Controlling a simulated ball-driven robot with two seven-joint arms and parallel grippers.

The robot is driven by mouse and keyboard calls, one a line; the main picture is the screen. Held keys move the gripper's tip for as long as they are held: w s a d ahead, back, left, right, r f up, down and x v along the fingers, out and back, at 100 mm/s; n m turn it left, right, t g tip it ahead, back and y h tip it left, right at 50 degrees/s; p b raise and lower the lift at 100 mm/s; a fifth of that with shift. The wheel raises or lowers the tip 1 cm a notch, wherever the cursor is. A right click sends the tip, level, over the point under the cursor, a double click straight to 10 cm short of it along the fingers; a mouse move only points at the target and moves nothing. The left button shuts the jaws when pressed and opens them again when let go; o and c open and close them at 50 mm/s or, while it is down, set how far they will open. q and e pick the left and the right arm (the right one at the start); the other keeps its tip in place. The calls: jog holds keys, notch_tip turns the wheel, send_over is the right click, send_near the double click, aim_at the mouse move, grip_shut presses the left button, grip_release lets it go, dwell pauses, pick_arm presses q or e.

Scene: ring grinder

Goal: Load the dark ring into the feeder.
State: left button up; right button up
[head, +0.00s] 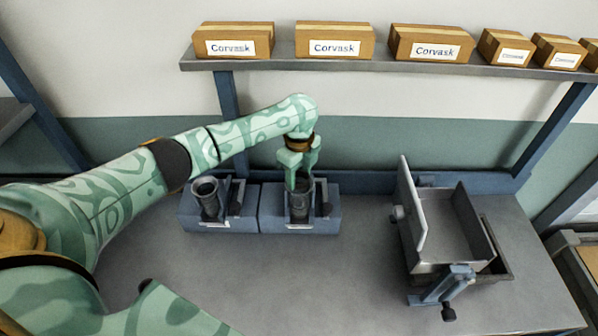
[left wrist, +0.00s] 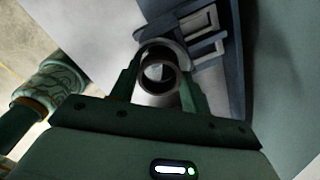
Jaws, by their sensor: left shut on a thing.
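My left gripper (head: 300,178) points down over the right one of two blue block holders (head: 270,222). It is shut on a dark ring (head: 299,205), a short hollow cylinder, at that holder. In the left wrist view the ring (left wrist: 160,50) shows end-on between the two fingers, with light coming through its bore. Whether it still touches the holder I cannot tell. A second dark hollow cylinder (head: 208,196) stands in the left holder (head: 190,222). A grey open trough (head: 447,225) with a tall side plate, possibly the feeder, stands at the right. My right gripper is not in view.
A shelf (head: 385,66) with several Corvask cartons (head: 334,40) runs above the back of the bench. The middle and front of the grey bench top (head: 310,285) are clear. A clamp with a dark knob (head: 449,313) sticks out in front of the trough.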

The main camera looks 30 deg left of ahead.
pick_arm(q)
jog(key=shift+f, duration=0.1)
jog(key=o, duration=1.1)
notch_tip(320, 180, up, 16)
jog(key=p, duration=0.3)
jog(key=shift+s, duration=0.1)
